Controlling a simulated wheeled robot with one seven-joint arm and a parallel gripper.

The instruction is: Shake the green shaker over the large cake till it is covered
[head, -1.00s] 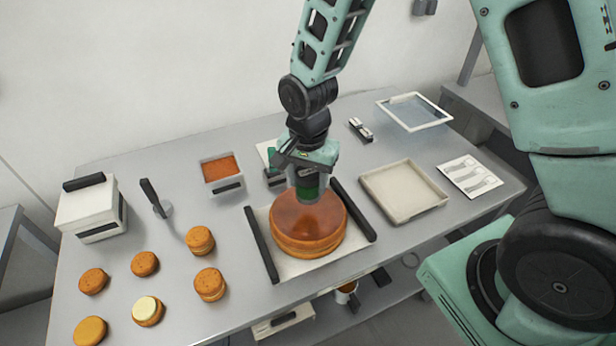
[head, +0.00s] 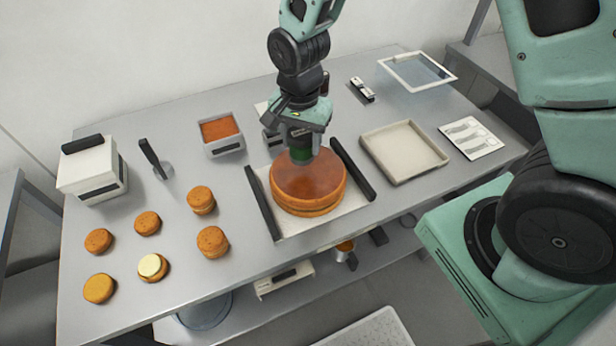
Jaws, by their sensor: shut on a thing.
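The large cake (head: 308,190) is a round, layered sponge with an orange-brown glossy-looking top. It sits on a white board (head: 292,229) between two black bars in the middle of the table. My gripper (head: 302,146) is above the back part of the cake, pointing down. I cannot tell any sprinkled layer from the cake's own colour at this size.
Several small cakes (head: 211,242) stand at the left front. A tub of orange filling (head: 222,146) is behind, a white box (head: 92,175) at the far left. An empty beige tray (head: 372,150) lies to the right, with a printed card (head: 474,139) beyond it.

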